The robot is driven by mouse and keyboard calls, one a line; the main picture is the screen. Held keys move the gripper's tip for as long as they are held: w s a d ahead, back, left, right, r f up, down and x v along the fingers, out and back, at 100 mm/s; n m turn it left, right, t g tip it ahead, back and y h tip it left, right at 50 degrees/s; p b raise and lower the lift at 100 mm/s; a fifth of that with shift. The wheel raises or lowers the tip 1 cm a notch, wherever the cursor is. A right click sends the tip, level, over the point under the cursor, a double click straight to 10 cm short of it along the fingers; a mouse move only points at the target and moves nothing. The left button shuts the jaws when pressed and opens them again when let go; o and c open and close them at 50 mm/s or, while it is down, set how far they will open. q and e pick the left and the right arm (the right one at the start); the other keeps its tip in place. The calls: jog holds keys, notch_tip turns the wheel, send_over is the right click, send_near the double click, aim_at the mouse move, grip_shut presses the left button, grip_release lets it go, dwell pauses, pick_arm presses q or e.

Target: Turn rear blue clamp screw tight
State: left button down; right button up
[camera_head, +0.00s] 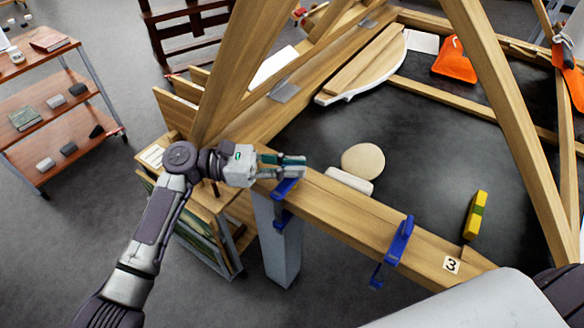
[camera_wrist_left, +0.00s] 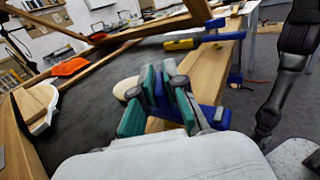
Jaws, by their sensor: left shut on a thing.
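Two blue clamps sit on the wooden beam. The farther clamp (camera_head: 284,190) is at my left gripper (camera_head: 290,164). The nearer clamp (camera_head: 399,243) stands to the right, near the card marked 3. In the left wrist view, my left gripper (camera_wrist_left: 162,100) has its green-padded fingers closed around a blue upper part of the farther clamp (camera_wrist_left: 215,117). The fingers hide most of that part, so the screw itself is hard to make out. The nearer clamp (camera_wrist_left: 235,78) also shows beyond it. My right gripper is not seen.
A round beige pad (camera_head: 363,161) and a pale block (camera_head: 349,181) lie just behind the beam. A yellow tool (camera_head: 477,214) lies on the dark surface. Slanted timbers (camera_head: 505,110) rise across the right. A shelf cart (camera_head: 62,112) stands at the left.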

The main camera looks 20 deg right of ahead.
pick_arm(q)
jog(key=shift+f, duration=0.1)
dwell(0.4)
jog(key=c, duration=1.2)
grip_release()
jog(key=shift+a, duration=0.1)
jog(key=v, duration=1.1)
jog(key=shift+w+a, duration=0.3)
jog(key=shift+a, duration=0.05)
